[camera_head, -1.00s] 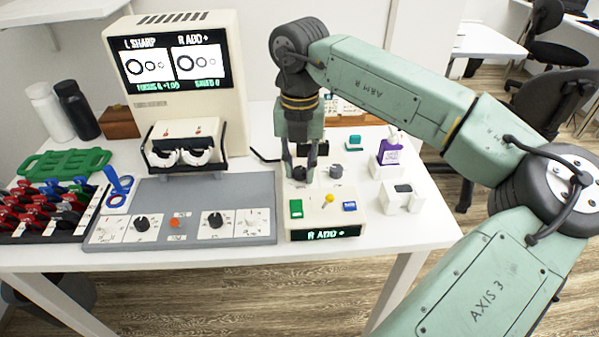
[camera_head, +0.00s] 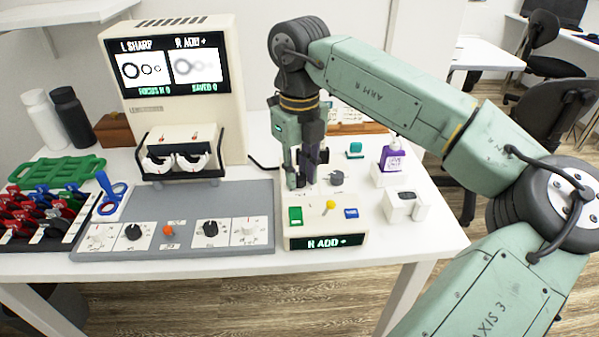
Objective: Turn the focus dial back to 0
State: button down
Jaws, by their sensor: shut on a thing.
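The control box (camera_head: 326,222) stands at the front right of the table. It has a green button, a yellow stick, a blue button and a display reading "R ADD +". My gripper (camera_head: 301,181) points straight down at the box's back left, shut on the focus dial there. The fingers hide nearly all of the dial, so its mark cannot be read. A grey knob (camera_head: 337,178) sits just right of the fingers. The monitor (camera_head: 172,80) appears to read "FOCUS R 0" and "SAVED 0". Its right picture of rings is blurred, its left one sharp.
A grey panel (camera_head: 240,196) with several knobs lies left of the box. A viewer stand (camera_head: 186,165) stands behind it. A white block (camera_head: 405,206) and a purple bottle (camera_head: 392,157) stand to the right. A rack of red and blue pieces (camera_head: 45,210) is at far left.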

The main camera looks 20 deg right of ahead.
aim_at(299, 177)
dwell(0.3)
jog(key=c, duration=1.4)
grip_release()
jog(key=shift+o, duration=0.2)
notch_tip(299, 177, up, 12)
